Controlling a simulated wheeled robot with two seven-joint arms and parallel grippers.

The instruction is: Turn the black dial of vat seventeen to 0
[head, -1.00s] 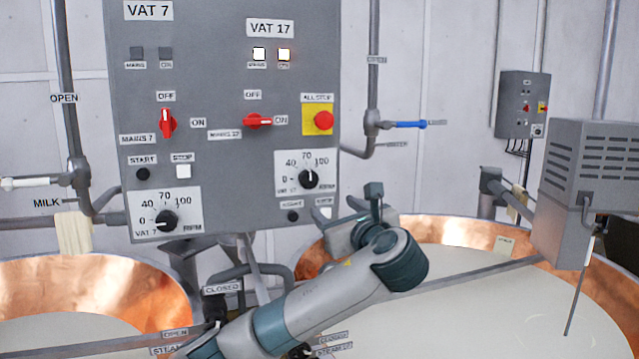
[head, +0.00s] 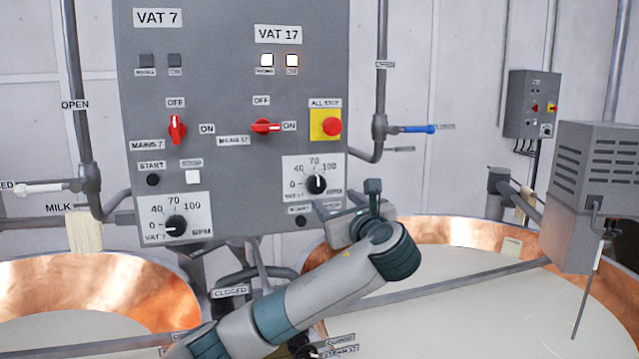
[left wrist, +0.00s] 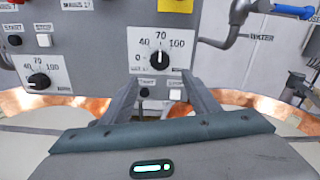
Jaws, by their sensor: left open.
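The black dial of vat seventeen (head: 316,183) sits on a white scale plate low on the right of the grey panel. Its white mark points nearly straight up, around 70. The dial also shows in the left wrist view (left wrist: 162,60), just beyond and above the fingertips. My left gripper (head: 345,206) is open and empty, in front of the panel's lower right, below and right of the dial in the head view. In the left wrist view its two fingers (left wrist: 160,84) are spread below the dial, apart from it. My right gripper is not in view.
The vat 7 dial (head: 175,227) is lower left on the panel. Red mains switches (head: 265,127), a red all-stop button (head: 332,125) and small buttons (head: 301,221) are nearby. Copper vats (head: 470,232) stand below. A pipe with a blue handle (head: 410,129) is to the right.

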